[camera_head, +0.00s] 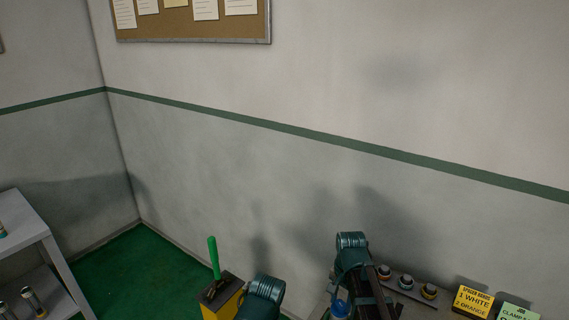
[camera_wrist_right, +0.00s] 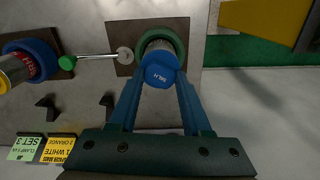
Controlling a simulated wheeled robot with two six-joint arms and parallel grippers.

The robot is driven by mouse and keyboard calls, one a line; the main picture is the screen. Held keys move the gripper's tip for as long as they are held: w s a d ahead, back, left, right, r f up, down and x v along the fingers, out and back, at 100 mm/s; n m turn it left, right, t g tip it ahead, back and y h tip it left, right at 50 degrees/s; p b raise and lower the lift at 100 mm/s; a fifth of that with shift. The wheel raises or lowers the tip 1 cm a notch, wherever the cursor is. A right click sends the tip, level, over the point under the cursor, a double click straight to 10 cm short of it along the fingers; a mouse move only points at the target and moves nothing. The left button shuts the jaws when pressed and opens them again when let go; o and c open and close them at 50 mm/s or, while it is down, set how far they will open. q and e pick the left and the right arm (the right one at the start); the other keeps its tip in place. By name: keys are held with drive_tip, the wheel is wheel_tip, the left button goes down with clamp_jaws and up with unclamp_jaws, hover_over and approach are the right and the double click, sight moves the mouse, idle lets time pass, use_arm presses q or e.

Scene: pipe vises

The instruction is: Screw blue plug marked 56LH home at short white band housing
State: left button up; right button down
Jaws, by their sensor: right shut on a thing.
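My right gripper (camera_wrist_right: 160,84) is shut on a blue plug (camera_wrist_right: 161,75) in the right wrist view. Its end marking ends in LH; the first characters are too small to read. The plug is lined up with the mouth of a housing with a dark green ring (camera_wrist_right: 178,42) on a brown plate. A pale band shows between plug and ring; I cannot tell how deep the plug sits. In the head view only teal parts of my arms show along the bottom edge, and the fingertips are hard to make out. My left gripper is not visible.
Cards (camera_head: 474,300) and several small ringed parts (camera_head: 406,282) sit at right in the head view. A yellow box (camera_head: 222,300) stands left of my arms.

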drive_tip(key=n, duration=0.5)
drive_tip(key=shift+n, duration=0.6)
drive_tip(key=n, duration=0.5)
drive_tip(key=c, duration=0.9)
unclamp_jaws()
drive_tip(key=shift+n, duration=0.5)
clamp_jaws()
